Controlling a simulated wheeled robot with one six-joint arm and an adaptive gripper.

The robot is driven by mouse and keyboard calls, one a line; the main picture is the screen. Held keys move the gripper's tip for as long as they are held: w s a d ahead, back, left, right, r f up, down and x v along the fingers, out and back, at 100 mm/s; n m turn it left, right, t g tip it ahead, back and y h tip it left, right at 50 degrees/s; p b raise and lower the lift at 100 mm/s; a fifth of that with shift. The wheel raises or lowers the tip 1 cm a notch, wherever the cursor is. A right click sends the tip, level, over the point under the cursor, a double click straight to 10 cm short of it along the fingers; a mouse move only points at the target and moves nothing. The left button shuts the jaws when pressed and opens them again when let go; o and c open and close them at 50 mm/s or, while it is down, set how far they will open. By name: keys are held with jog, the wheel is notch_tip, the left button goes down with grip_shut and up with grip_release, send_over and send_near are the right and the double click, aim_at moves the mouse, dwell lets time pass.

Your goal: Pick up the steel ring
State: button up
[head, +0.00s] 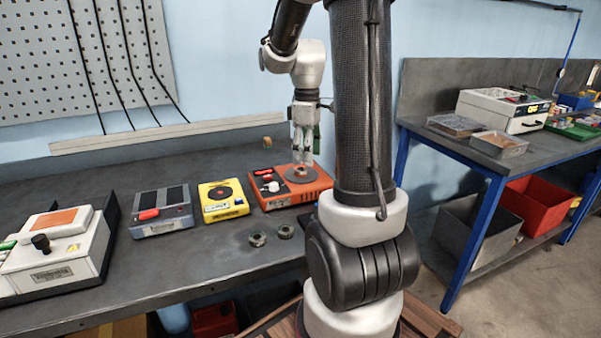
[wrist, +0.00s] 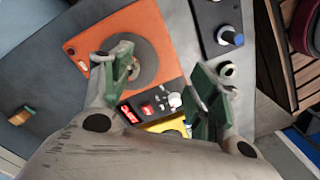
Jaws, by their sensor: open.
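Two small dark metal ring-shaped parts lie on the grey bench in the head view, a left ring (head: 257,239) and a right ring (head: 285,232). I cannot tell for sure which one is the steel ring. In the wrist view one ring (wrist: 228,70) shows just beyond the right finger, which partly covers that area. My gripper (head: 303,156) is open and points down above the orange device (head: 284,199), behind the two rings. In the wrist view its green-padded fingers (wrist: 163,68) are spread over the orange device (wrist: 93,35), with nothing held between them.
The orange device carries a round grey disc (wrist: 153,58) with a small brownish piece (head: 300,171) at its centre. A yellow device (head: 222,201), a grey device (head: 160,212) and a white device (head: 58,252) stand to the left. Bench is clear around the rings.

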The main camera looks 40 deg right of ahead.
jog(key=w+n, duration=0.1)
jog(key=n, duration=0.2)
jog(key=w+d+n, duration=0.1)
jog(key=w+n, duration=0.1)
jog(key=w+d+r+n, duration=0.1)
jog(key=n, duration=0.2)
jog(key=shift+w+n+t, duration=0.3)
jog(key=shift+n, duration=1.2)
jog(key=shift+f, duration=0.25)
jog(key=f, duration=0.7)
jog(key=shift+w+f, duration=0.2)
jog(key=c, duration=1.3)
jog(key=shift+o, duration=0.2)
notch_tip(320, 180, up, 10)
